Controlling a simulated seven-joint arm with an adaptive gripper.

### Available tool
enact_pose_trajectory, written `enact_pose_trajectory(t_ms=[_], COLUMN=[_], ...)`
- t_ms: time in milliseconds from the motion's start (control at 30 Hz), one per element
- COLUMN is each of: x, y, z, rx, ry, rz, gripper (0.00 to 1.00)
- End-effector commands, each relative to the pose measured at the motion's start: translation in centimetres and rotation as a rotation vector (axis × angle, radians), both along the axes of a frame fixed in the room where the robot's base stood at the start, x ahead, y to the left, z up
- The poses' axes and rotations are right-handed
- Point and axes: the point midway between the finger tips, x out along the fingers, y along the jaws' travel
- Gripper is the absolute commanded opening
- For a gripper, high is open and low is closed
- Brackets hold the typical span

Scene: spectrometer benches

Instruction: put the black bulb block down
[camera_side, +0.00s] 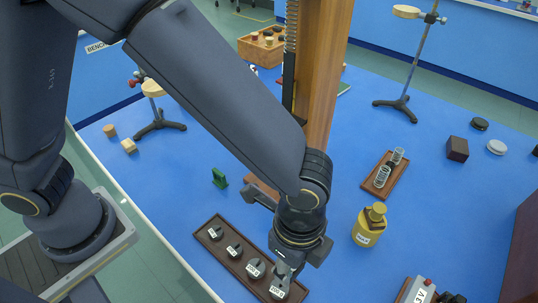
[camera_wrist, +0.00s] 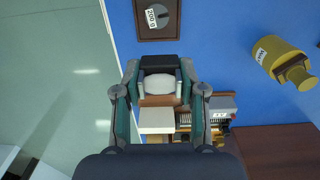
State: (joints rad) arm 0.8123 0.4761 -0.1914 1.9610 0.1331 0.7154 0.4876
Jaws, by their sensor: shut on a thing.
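In the wrist view my gripper (camera_wrist: 160,82) is closed around the black bulb block (camera_wrist: 160,62), which shows as a dark band with a pale rounded part below it, between the two fingers. In the side view my gripper (camera_side: 284,272) points down at the near right end of the weight tray; the block cannot be made out there. The wrist view shows blue bench around the fingers, but I cannot tell whether the block touches the bench.
A brown tray (camera_side: 203,236) holds several dark labelled weights; its 200 g weight (camera_wrist: 158,17) shows in the wrist view. A yellow bottle (camera_side: 368,238) stands to the right. A meter unit (camera_side: 419,291) is at the lower right. Blue bench lies clear between tray and bottle.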

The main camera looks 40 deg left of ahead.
Motion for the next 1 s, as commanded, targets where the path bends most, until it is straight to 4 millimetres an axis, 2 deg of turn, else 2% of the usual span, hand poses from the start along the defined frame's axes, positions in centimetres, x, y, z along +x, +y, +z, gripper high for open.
enact_pose_trajectory(t_ms=[167, 467, 600, 700, 1000], x=[0.9, 6.5, 8.3, 9.1, 10.1], y=[-1.0, -6.4, -8.0, -8.8, -9.8], z=[-2.2, -5.7, -8.6, -9.9, -12.1], rx=[0.0, 0.0, 0.001, 0.0, 0.002], ry=[0.0, 0.0, 0.0, -0.001, 0.001], rz=[0.0, 0.0, -0.001, 0.0, 0.0], gripper=[0.09, 0.09, 0.09, 0.09, 0.09])
